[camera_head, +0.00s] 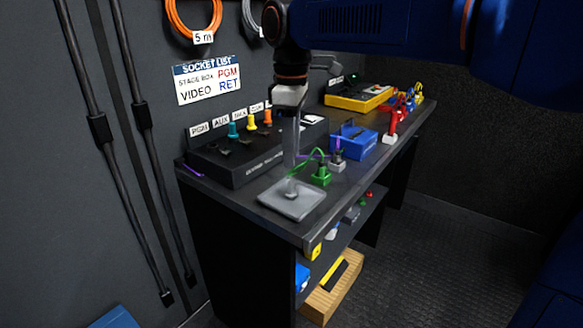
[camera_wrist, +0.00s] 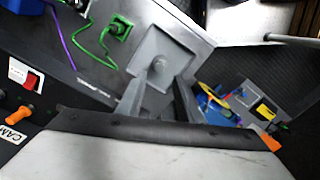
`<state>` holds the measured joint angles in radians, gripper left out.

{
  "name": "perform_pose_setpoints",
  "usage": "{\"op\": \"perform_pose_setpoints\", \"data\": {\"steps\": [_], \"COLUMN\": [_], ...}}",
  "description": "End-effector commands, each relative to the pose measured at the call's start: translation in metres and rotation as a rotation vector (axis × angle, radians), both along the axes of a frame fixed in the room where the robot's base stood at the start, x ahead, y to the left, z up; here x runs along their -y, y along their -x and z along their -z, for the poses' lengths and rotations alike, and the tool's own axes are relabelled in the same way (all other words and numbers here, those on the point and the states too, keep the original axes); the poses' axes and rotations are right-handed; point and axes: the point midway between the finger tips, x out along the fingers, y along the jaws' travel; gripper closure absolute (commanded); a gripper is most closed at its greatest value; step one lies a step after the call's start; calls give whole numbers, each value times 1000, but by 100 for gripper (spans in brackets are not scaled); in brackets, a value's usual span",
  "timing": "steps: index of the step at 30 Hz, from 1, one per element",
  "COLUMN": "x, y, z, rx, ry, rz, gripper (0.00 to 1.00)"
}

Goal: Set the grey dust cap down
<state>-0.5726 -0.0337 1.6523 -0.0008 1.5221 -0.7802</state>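The grey dust cap (camera_wrist: 159,66) is a small round piece at the middle of a flat grey tray (camera_head: 303,207). The tray lies at the near end of the dark bench, and in the wrist view (camera_wrist: 172,45) it is beyond my fingers. My gripper (camera_head: 291,188) points straight down over the tray, its tips close to the tray surface. In the wrist view my gripper (camera_wrist: 160,82) has its two fingers apart, one on each side of the cap. The cap appears to rest on the tray; any small gap beneath it is hard to see.
A green plug (camera_head: 320,176) with a green cable stands right behind the tray, with a grey plug (camera_head: 337,163) beyond. A black socket box (camera_head: 240,155) is at left, a blue box (camera_head: 353,140) behind. The bench's front edge is close to the tray.

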Motion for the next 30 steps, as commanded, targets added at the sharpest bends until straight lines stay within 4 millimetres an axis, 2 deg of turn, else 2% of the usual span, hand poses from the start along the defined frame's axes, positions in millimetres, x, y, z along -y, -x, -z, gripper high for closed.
{"op": "perform_pose_setpoints", "data": {"steps": [3, 7, 15, 18, 20, 23, 30], "x": [0, 0, 0, 6, 16, 43, 125], "y": [0, 0, 0, 2, 5, 13, 53], "z": [-17, -29, -35, -34, -32, -26, 6], "rx": [1, 0, 0, 4, 12, 34, 111], "ry": [-1, 0, 0, -2, -8, -22, -76], "rz": [0, 0, 0, 16, 45, 132, 435], "gripper": [67, 67, 67, 67, 67, 67, 67]}}
